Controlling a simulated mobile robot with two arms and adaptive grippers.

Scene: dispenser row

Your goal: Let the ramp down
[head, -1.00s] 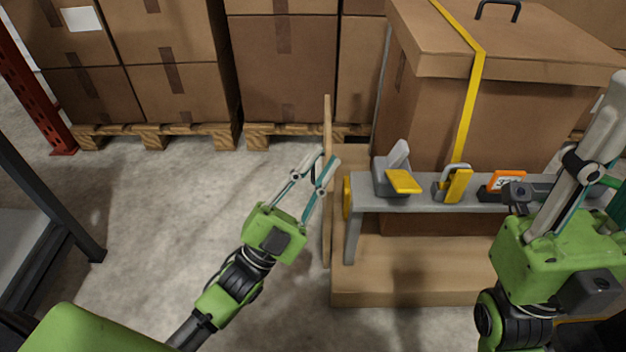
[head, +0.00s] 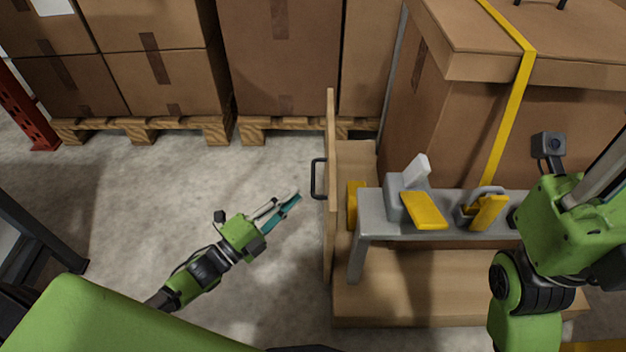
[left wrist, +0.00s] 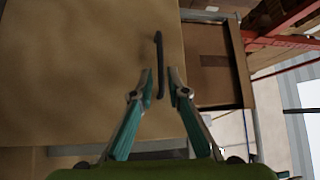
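The ramp looks to be the upright wooden panel (head: 330,240) at the left edge of a wooden platform (head: 440,300). It stands vertical, seen edge-on, with a black handle (head: 318,178) on its left face. My left gripper (head: 297,196) is left of the panel, a little short of the handle and apart from it. In the left wrist view the panel (left wrist: 80,70) fills the left, and my fingers (left wrist: 162,80) are spread, with the handle (left wrist: 159,50) lying beyond and between them. My right gripper (head: 605,165) is at the right edge, its fingertips cut off.
A grey bench (head: 380,222) on the platform carries a grey clamp with a yellow lever (head: 424,210) and a yellow padlock-like piece (head: 488,212). A strapped carton (head: 450,120) stands behind. Boxes on pallets (head: 150,128) line the back. The floor left of the panel is clear.

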